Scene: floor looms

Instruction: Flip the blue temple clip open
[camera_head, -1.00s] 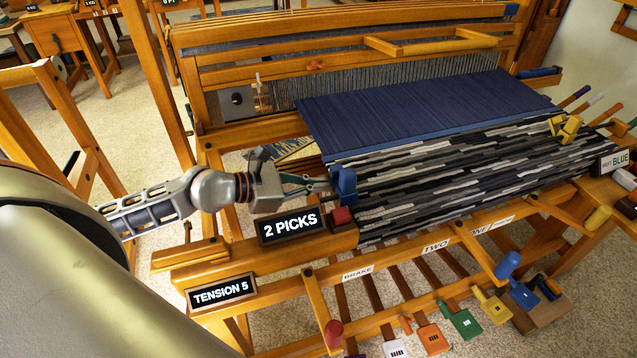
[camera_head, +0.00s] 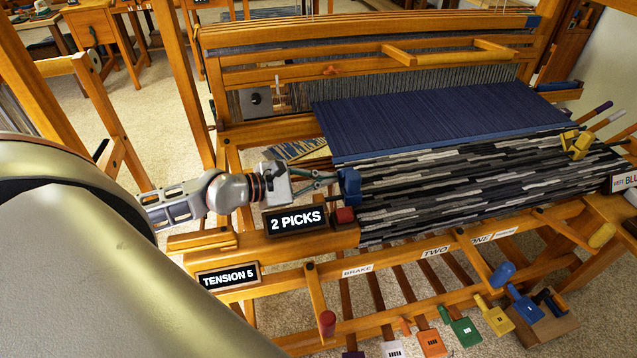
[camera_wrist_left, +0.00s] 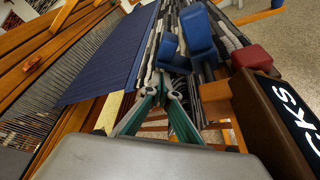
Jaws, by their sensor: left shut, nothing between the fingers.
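The blue temple clip (camera_head: 349,186) sits at the left edge of the striped woven cloth, near the front beam. In the left wrist view it shows as two blue blocks, a larger one (camera_wrist_left: 199,32) and a smaller one (camera_wrist_left: 168,53) beside it. My left gripper (camera_head: 333,178) points right at the clip's left side, with its fingers together and nothing between them. In the left wrist view its fingertips (camera_wrist_left: 166,84) are just below the smaller blue block; I cannot tell whether they touch it. My right gripper is not in view.
A yellow clip (camera_head: 576,144) sits at the cloth's right edge. A red block (camera_head: 344,215) and the "2 PICKS" sign (camera_head: 297,221) are close to my left gripper. The blue cloth (camera_head: 440,118) lies behind the striped cloth (camera_head: 470,180). Coloured pedals (camera_head: 465,329) are below.

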